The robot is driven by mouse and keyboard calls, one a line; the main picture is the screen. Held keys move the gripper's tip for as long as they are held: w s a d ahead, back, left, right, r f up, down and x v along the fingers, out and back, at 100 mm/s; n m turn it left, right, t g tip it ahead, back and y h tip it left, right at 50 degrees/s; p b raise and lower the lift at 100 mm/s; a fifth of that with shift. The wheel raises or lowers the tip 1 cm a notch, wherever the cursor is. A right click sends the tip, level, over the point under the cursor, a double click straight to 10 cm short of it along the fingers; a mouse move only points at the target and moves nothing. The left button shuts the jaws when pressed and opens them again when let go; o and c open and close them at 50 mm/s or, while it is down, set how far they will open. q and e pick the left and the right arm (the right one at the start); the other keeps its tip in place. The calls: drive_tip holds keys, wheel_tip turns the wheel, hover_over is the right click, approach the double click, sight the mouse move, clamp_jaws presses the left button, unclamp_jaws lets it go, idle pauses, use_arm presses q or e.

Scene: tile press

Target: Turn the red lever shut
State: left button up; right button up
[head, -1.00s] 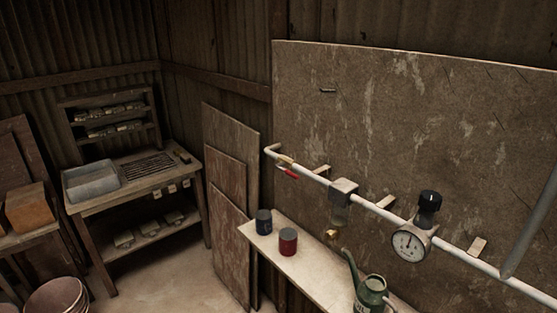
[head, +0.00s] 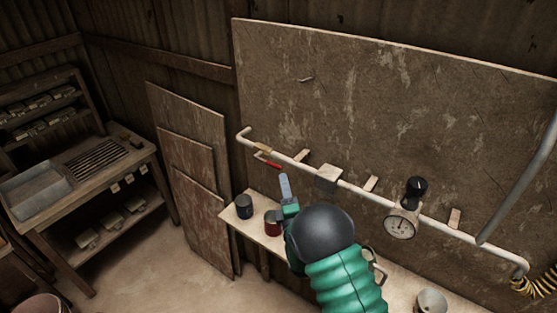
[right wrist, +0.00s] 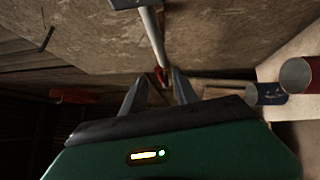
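The red lever (head: 272,164) sits on a brass-coloured valve (head: 263,148) near the left end of the white wall pipe (head: 357,189). It lies just below the pipe and runs roughly along it. My right gripper (head: 285,184) is below and slightly right of the lever in the head view, its fingers pointing up. My left gripper is not in view.
A shelf below the pipe carries a dark blue can (head: 244,206) and a red can (head: 272,225) close to my right arm. A gauge (head: 400,227) and black knob (head: 415,188) sit further right on the pipe. Wooden boards (head: 196,150) lean at left.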

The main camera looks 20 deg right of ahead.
sight(273, 166)
drive_tip(key=w, duration=0.3)
drive_tip(key=w+a+r+p, duration=0.1)
drive_tip(key=w, duration=0.2)
drive_tip(key=w+a+p, duration=0.1)
drive_tip(key=w, duration=0.2)
drive_tip(key=shift+w+a+r, duration=0.1)
drive_tip(key=shift+r, duration=0.1)
drive_tip(key=shift+d, duration=0.35)
drive_tip(key=shift+d+f, duration=0.2)
drive_tip(key=shift+d, duration=0.45)
drive_tip(key=shift+c, duration=0.4)
drive_tip(key=shift+w+d, duration=0.1)
drive_tip(key=shift+d, duration=0.05)
drive_tip(key=shift+c, duration=1.1)
drive_tip(key=shift+f, duration=0.1)
drive_tip(key=shift+c, duration=1.2)
drive_tip(key=shift+a, duration=0.25)
clamp_jaws()
drive_tip(key=shift+a, duration=0.45)
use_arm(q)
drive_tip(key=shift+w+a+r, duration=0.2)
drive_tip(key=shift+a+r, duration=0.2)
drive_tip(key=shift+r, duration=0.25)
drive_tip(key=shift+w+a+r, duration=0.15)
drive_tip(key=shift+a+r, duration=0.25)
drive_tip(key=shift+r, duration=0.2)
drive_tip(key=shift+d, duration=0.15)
use_arm(e)
drive_tip(key=shift+d, duration=0.2)
drive_tip(key=shift+f, duration=0.1)
